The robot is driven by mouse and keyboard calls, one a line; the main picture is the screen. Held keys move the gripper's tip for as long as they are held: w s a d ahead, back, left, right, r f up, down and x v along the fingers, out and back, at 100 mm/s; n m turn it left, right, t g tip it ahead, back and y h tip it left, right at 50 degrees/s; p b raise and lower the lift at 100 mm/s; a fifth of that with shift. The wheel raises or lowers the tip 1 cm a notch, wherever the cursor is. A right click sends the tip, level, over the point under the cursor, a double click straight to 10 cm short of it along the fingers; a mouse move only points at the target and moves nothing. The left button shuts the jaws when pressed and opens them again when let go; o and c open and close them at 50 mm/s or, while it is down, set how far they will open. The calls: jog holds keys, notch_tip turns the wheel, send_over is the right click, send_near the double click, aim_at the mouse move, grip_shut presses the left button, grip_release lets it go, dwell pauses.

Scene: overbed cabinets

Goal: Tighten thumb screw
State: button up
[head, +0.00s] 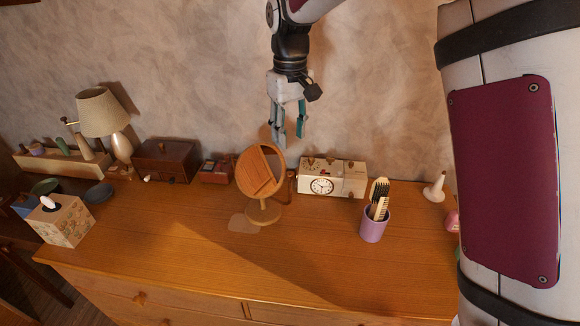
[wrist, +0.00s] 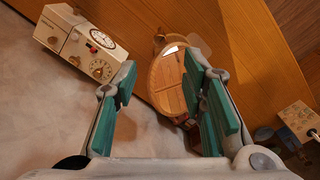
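A round wooden mirror (head: 261,172) stands on a short round foot on the dresser, its disc tilted and showing a reflection. It also shows in the wrist view (wrist: 168,84), between and beyond my finger pads. A small brown upright piece (head: 291,183) shows just right of the mirror; I cannot tell whether it is part of it. No thumb screw can be clearly made out. My gripper (head: 289,137) points down, above and slightly right of the mirror, apart from it. In the wrist view my gripper (wrist: 162,78) has its two teal-padded fingers spread, with nothing held.
A cream clock box (head: 332,178) stands close right of the mirror. A purple cup with brushes (head: 374,225) is further right. A brown box (head: 166,160), a lamp (head: 102,112) and a tissue box (head: 64,221) are left. The dresser front (head: 200,262) is clear.

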aim_at(290, 173)
notch_tip(290, 173, down, 11)
jog(key=shift+p, duration=0.65)
grip_shut()
